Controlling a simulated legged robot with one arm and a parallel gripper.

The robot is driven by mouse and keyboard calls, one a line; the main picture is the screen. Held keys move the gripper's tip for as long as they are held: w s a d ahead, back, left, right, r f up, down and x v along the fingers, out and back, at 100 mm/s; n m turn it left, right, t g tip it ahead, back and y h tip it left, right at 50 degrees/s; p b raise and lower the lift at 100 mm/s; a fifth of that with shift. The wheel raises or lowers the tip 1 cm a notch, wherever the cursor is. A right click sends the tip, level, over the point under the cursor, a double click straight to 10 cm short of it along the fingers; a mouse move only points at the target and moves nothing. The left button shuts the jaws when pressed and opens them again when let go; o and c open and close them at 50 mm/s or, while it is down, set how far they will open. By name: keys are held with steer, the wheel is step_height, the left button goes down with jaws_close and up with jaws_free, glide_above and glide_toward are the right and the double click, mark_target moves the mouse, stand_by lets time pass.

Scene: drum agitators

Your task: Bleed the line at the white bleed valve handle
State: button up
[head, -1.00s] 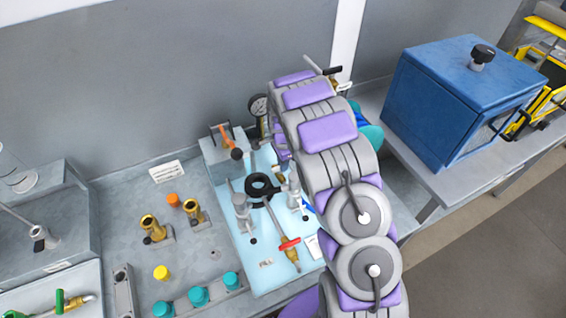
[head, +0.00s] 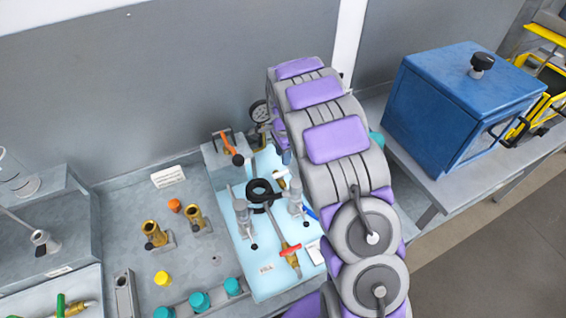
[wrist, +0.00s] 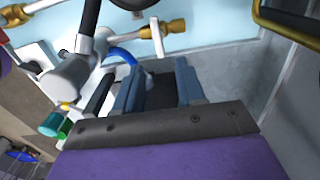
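The white bleed valve handle (wrist: 157,37) shows in the wrist view as a short white bar across a brass fitting (wrist: 130,33), near the top middle. My gripper (wrist: 158,72) is below it in that picture, with its two blue-grey fingers apart and nothing visible between them. The fingers look apart from the handle. In the head view my arm covers my gripper. A small white part (head: 280,174) on the light blue panel (head: 262,285) may be the same handle, but I cannot tell.
The panel also carries a red-handled brass valve (head: 290,250), a black ring (head: 260,190), an orange lever (head: 226,138) and a gauge (head: 259,112). A blue box (head: 440,105) stands to the right. In the wrist view, a grey metal clamp (wrist: 70,75) and blue hose (wrist: 122,55) are close left.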

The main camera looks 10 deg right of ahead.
step_height(320, 180, up, 9)
steer(key=shift+p, duration=0.3)
stand_by(0.4)
steer(key=s+r+n+b, duration=0.1)
steer(key=s+r+n, duration=0.3)
steer(key=s, duration=0.6)
steer(key=s+r+n+b, duration=0.1)
steer(key=s+r+n, duration=0.3)
steer(key=s, duration=0.7)
steer(key=s+a+f+n+g+b, duration=0.1)
steer(key=s+n, duration=0.7)
steer(key=s, duration=1.4)
steer(key=shift+s+a+g, duration=0.3)
steer(key=shift+a+g, duration=0.1)
